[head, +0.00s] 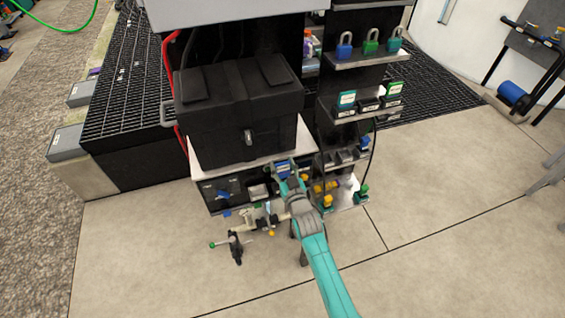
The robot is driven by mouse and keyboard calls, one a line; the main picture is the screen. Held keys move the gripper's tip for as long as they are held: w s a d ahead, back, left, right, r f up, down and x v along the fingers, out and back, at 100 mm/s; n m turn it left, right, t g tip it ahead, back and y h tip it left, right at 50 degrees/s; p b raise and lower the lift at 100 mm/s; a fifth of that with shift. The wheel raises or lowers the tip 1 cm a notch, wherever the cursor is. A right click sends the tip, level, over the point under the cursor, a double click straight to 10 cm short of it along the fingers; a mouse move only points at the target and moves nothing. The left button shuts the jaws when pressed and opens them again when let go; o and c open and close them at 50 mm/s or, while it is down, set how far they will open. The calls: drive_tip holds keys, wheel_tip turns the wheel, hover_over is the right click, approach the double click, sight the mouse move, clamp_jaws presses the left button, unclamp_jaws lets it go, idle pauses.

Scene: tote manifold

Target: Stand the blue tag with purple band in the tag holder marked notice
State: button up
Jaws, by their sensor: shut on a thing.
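My teal arm reaches up from the bottom of the head view. My gripper (285,173) is at the front edge of the light shelf under the black case. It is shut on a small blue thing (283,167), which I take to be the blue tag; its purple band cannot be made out. On the middle shelf to the upper right stand black tag holders with white labels too small to read. The middle holder (369,105) looks empty.
Three padlocks, including a blue one (344,48), stand on the shelf above. The black case (240,110) is left of the holders. Pipework with valves (240,240) juts out low at the front. Dark cables hang beside the shelves.

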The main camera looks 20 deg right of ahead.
sight(283, 177)
drive_tip(key=shift+f, duration=3.05)
drive_tip(key=o, duration=1.1)
drive_tip(key=s, duration=1.2)
